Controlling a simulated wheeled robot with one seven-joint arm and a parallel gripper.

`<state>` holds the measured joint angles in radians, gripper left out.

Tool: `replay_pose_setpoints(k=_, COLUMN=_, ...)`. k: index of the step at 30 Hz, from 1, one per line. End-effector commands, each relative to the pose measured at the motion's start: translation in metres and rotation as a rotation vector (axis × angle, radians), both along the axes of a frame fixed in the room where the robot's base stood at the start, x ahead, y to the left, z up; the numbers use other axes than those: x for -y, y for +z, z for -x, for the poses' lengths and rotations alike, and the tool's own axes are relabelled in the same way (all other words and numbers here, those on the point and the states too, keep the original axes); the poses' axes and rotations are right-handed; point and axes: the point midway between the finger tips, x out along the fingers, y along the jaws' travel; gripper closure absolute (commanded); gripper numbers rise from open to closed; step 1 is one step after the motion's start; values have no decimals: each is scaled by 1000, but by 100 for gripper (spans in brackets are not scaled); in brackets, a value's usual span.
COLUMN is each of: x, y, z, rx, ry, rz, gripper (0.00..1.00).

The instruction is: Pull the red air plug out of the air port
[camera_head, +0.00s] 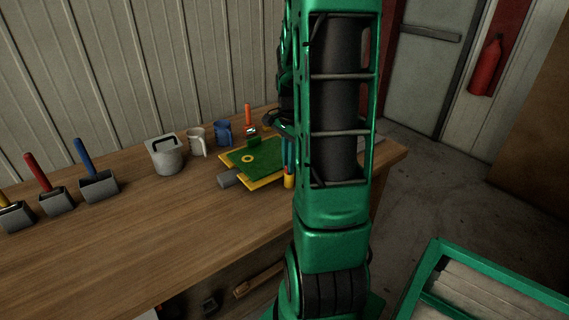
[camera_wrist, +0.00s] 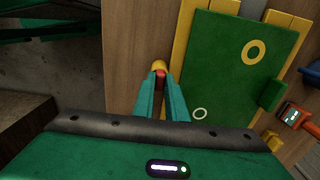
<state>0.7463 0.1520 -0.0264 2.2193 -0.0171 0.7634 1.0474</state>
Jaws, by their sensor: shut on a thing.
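My gripper (camera_wrist: 160,92) is shut on a small red piece (camera_wrist: 161,76), which looks like the red air plug; the fingers hide most of it. A yellow rounded piece (camera_wrist: 158,65) shows just beyond the fingertips; I cannot tell whether it touches the plug. The green mould (camera_wrist: 228,70) on its yellow base lies right of my fingers in the wrist view. It bears a yellow ring (camera_wrist: 254,52) and a pale ring (camera_wrist: 200,114). I cannot tell which opening is the air port. In the head view, the mould (camera_head: 262,152) is partly hidden by my arm.
A wooden bench (camera_head: 140,235) carries a grey pot (camera_head: 166,157), a white mug (camera_head: 197,142), a blue mug (camera_head: 223,133) and several handled tools at left. An orange-handled item (camera_head: 248,115) stands behind the mould. The bench front is clear. A green-framed crate (camera_head: 480,280) stands at lower right.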

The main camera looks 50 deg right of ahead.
Motion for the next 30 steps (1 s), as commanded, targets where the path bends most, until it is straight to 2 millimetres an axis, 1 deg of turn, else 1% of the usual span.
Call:
replay_pose_setpoints(k=1, x=1, y=1, z=-3, rx=5, ry=3, rz=3, gripper=100)
replay_pose_setpoints(k=10, x=1, y=9, z=-3, rx=8, ry=4, rz=6, gripper=100)
replay_pose_setpoints(k=30, x=1, y=29, z=-2, rx=5, ry=2, rz=3, gripper=100)
